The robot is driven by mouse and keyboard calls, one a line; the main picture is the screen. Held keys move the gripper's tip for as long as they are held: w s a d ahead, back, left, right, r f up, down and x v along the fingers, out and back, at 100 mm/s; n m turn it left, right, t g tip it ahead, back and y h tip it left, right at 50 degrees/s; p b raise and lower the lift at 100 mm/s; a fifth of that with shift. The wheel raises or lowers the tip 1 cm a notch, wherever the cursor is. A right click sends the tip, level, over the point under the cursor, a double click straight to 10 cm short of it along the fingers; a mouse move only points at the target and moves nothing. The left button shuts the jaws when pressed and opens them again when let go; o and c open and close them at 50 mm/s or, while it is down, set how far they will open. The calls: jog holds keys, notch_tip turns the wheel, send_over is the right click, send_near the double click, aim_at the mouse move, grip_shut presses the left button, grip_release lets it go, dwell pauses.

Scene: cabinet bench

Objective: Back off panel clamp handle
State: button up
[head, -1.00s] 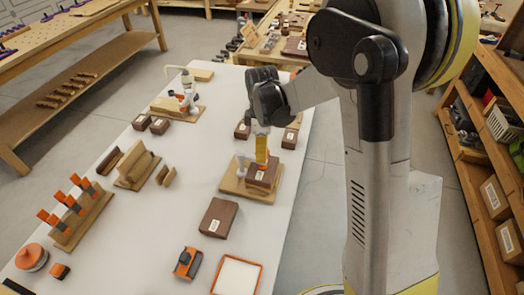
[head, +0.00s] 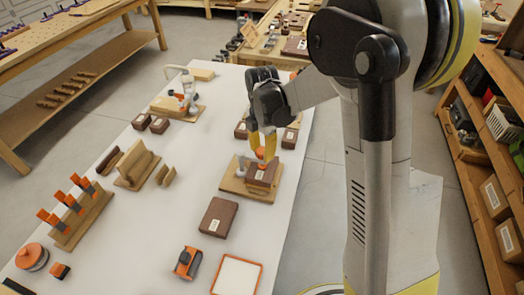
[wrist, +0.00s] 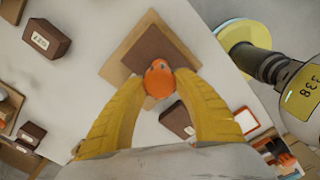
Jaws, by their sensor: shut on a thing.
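The clamp's orange handle (wrist: 158,80) sits between the two yellow fingertips of my gripper (wrist: 163,84) in the wrist view. My gripper (head: 262,150) is shut on this handle, which shows as a small orange spot (head: 260,154) in the head view. Below it is a dark brown panel block (head: 262,175) on a light wooden base board (head: 232,187). The block (wrist: 156,50) and board (wrist: 118,60) also show beyond the fingers in the wrist view. The grey clamp post (head: 241,165) stands at the block's left; the fingers hide part of the clamp.
A brown box (head: 218,217) lies nearer on the white bench (head: 150,240). Brown blocks (head: 289,138) stand close behind the clamp. Another orange-and-white clamp (head: 187,95) is at the back left. The bench's right edge runs close by the board.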

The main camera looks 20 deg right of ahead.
aim_at(262, 150)
dwell(0.4)
jog(key=o, duration=1.2)
notch_tip(262, 150, up, 12)
